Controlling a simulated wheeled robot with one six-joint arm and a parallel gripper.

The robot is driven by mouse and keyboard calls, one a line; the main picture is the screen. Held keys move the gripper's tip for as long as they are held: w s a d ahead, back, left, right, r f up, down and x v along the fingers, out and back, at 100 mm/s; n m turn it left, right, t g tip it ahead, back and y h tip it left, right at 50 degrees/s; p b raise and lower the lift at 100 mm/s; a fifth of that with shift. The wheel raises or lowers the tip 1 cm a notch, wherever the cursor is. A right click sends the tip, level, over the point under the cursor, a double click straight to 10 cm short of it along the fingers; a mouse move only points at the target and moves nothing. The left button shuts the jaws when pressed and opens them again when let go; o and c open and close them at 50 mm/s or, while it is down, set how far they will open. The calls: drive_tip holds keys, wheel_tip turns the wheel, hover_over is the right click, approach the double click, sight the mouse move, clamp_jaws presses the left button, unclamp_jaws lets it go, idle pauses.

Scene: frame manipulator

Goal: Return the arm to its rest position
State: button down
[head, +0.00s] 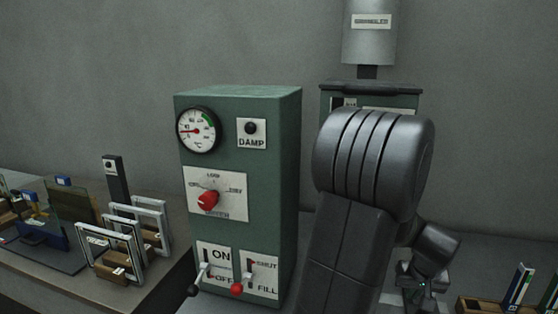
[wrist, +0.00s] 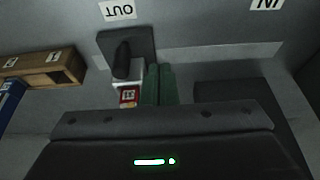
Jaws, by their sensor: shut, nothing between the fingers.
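My arm rises in the right half of the head view, bent at a thick dark elbow, with its smaller wrist end low at the right. My gripper (wrist: 160,70) shows in the wrist view as two green fingers side by side. They are together, with nothing seen between them. In the wrist view a white block with a red label (wrist: 128,96) and a dark knob (wrist: 123,60) on a dark plate appear just left of the fingers. I cannot tell whether the fingers touch them.
A green control box (head: 240,190) with a gauge, red dial and two levers stands left of my arm. Another unit (head: 370,88) with a grey cylinder (head: 370,35) is partly hidden behind the arm. White frames (head: 110,250) stand at left. A wooden rack (head: 510,304) is at lower right.

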drive_tip(key=b, duration=0.2)
hover_over(409, 307)
drive_tip(key=s+a, duration=0.2)
drive_tip(key=a, duration=0.1)
drive_tip(key=f, duration=0.5)
drive_tip(key=shift+w+d+f, duration=0.15)
drive_tip(key=shift+d, duration=0.05)
drive_tip(key=shift+w+d+f, duration=0.1)
drive_tip(key=shift+d+f, duration=0.05)
drive_tip(key=shift+d, duration=0.9)
drive_tip(key=w+a, duration=0.1)
drive_tip(key=a, duration=0.3)
drive_tip(key=w+a+p, duration=0.1)
drive_tip(key=a, duration=0.4)
drive_tip(key=w+a+p, duration=0.1)
drive_tip(key=a, duration=0.3)
drive_tip(key=shift+w+a, duration=0.2)
drive_tip(key=shift+a, duration=0.1)
